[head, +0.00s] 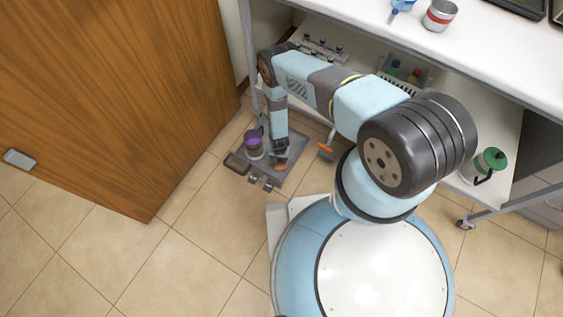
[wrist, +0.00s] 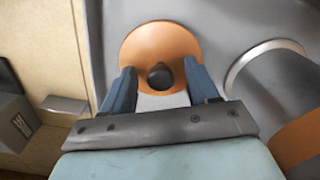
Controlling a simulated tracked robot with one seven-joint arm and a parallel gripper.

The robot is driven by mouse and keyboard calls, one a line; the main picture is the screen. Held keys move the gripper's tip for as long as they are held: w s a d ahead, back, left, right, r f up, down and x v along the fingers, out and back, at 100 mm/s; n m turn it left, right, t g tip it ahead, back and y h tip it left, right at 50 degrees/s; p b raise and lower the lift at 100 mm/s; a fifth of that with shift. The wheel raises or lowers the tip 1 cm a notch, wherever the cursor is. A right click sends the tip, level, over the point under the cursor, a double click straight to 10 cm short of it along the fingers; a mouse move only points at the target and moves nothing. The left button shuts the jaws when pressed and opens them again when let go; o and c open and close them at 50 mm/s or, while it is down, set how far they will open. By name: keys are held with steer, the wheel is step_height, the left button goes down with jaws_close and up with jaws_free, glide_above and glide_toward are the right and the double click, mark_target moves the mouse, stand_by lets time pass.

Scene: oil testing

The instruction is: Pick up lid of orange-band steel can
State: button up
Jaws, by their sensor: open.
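An orange round lid (wrist: 140,45) with a black knob (wrist: 160,76) lies on a grey surface in the wrist view. My gripper (wrist: 161,72) is open, with its two blue fingers on either side of the knob and over the lid's near part. I cannot tell whether they touch it. To the right, a grey steel can (wrist: 278,87) with an orange band (wrist: 302,143) is partly cut off. In the head view, my gripper (head: 280,158) points down over the grey tray, and orange shows beside its tip.
A purple-banded can (head: 253,143) stands on the floor-level grey tray (head: 292,172), left of my gripper. An orange-handled item (head: 325,150) is to the right. A wooden door (head: 110,90) is at left, and a white bench (head: 480,50) rises beyond my arm.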

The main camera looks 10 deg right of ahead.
steer(key=shift+f, duration=0.3)
jaws_close()
stand_by(0.4)
steer(key=shift+r, duration=0.1)
